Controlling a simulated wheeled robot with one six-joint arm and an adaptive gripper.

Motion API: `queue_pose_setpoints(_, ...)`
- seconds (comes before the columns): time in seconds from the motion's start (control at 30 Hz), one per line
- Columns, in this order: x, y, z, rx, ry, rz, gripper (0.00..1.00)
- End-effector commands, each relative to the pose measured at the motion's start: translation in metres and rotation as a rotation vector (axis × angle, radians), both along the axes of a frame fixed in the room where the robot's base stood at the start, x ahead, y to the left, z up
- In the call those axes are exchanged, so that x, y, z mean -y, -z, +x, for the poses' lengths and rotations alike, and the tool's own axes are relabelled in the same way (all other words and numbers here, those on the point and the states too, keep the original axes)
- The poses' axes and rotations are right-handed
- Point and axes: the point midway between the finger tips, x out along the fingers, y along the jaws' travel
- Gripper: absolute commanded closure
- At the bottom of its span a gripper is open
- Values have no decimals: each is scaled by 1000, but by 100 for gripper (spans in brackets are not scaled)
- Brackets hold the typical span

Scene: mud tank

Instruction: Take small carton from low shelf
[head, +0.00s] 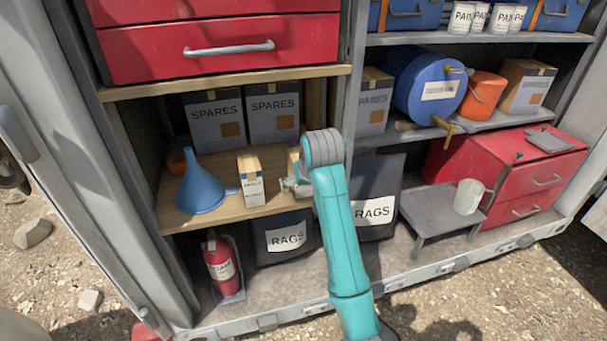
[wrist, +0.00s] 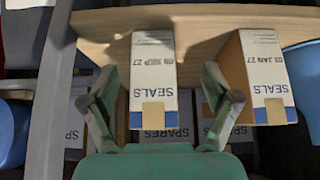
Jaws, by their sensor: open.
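Two small white SEALS cartons stand on the low wooden shelf (head: 225,207). One carton (head: 251,180) stands clear beside the funnel; in the wrist view this carton (wrist: 264,80) reads "03 JAN 27" and is at the right. The other carton (head: 293,158) is mostly hidden behind my gripper (head: 296,187) in the head view. In the wrist view this carton (wrist: 153,60) reads "SEP 27" and lies between the fingertips of my open gripper (wrist: 158,75). The fingers are spread on either side of it, with gaps; whether they touch it cannot be told.
A blue funnel (head: 201,185) stands left on the same shelf. Grey SPARES boxes (head: 217,125) stand behind. Red drawers (head: 215,45) hang above. RAGS bins (head: 283,238) and a fire extinguisher (head: 221,263) are below. A cabinet upright (head: 349,90) stands close to my arm's right.

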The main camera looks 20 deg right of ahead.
Motion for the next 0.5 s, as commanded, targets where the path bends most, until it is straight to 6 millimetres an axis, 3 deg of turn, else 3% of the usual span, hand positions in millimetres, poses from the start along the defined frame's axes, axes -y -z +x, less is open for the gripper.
queue_pose_setpoints(0.1, 0, -39, 9, -23, 0, 0, 12)
queue_pose_setpoints(0.3, -1, -83, 14, -60, 0, 0, 12)
queue_pose_setpoints(0.5, -1, -94, 16, -77, 0, 0, 12)
